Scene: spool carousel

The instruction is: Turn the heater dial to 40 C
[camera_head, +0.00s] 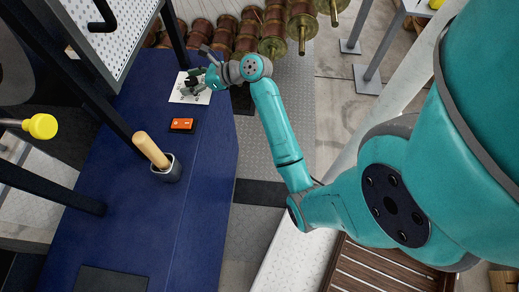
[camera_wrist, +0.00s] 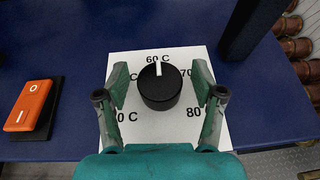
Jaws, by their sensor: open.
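The heater dial (camera_wrist: 160,90) is a black round knob on a white card (camera_wrist: 150,130) on the blue bench. Its white pointer line points up at the "60 C" mark. "70" and "80" show on the right; the two marks on the left are partly hidden by my finger, the lower one ending in "0 C". My gripper (camera_wrist: 160,84) is open, with one green finger on each side of the dial and visible gaps to it. In the head view my gripper (camera_head: 193,83) is over the card (camera_head: 182,96), and the dial cannot be told apart from it.
An orange rocker switch (camera_head: 182,125) sits left of the card in the wrist view (camera_wrist: 30,105). A wooden handle (camera_head: 151,150) stands in a grey cup (camera_head: 168,172). A dark post (camera_wrist: 250,30) rises beyond the card. Copper spools (camera_head: 247,35) lie past the bench (camera_head: 205,170).

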